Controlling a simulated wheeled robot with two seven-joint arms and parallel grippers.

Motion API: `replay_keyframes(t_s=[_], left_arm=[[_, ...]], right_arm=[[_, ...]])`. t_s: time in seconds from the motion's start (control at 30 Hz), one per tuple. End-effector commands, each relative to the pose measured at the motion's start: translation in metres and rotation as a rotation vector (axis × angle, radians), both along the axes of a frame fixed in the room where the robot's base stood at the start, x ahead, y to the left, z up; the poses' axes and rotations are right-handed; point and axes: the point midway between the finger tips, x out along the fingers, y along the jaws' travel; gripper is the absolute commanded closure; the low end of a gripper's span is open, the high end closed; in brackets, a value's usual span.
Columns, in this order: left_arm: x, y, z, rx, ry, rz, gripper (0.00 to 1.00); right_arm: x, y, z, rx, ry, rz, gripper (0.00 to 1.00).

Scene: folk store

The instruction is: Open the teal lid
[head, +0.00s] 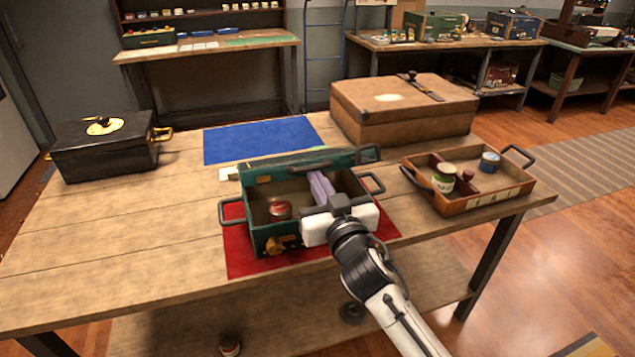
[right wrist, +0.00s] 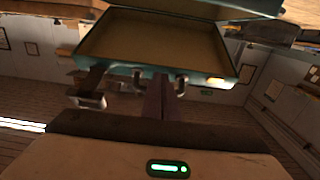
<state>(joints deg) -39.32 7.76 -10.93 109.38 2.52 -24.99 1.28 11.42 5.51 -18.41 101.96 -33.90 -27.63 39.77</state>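The teal box (head: 256,232) stands on a red mat (head: 238,262) in the middle of the table, with a red-lidded can (head: 280,210) inside. Its teal lid (head: 262,176) is raised at the back, so the inside of the box shows. The right wrist view shows a teal-rimmed, beige-lined part (right wrist: 160,42) with metal latches. My right gripper (head: 318,184) reaches over the box from the front right, its fingers close together near the lid side. I see nothing clearly held between them; the fingers (right wrist: 162,100) look shut. My left gripper is out of view.
A brown case (head: 400,120) stands behind right. A black box (head: 105,150) stands at the left. A blue mat (head: 260,140) lies behind. The table's front left is clear.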

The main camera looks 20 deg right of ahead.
Motion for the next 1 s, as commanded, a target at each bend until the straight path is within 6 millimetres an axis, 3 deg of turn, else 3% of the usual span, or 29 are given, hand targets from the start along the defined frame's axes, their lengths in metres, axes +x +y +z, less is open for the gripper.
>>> replay_keyframes(t_s=[0.5, 1.0], left_arm=[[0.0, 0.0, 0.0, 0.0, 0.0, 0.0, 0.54], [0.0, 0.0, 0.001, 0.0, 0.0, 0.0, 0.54]], right_arm=[[0.011, 0.001, 0.022, 0.0, -0.002, 0.001, 1.0], [0.015, 0.001, 0.027, 0.0, -0.001, 0.0, 1.0]])
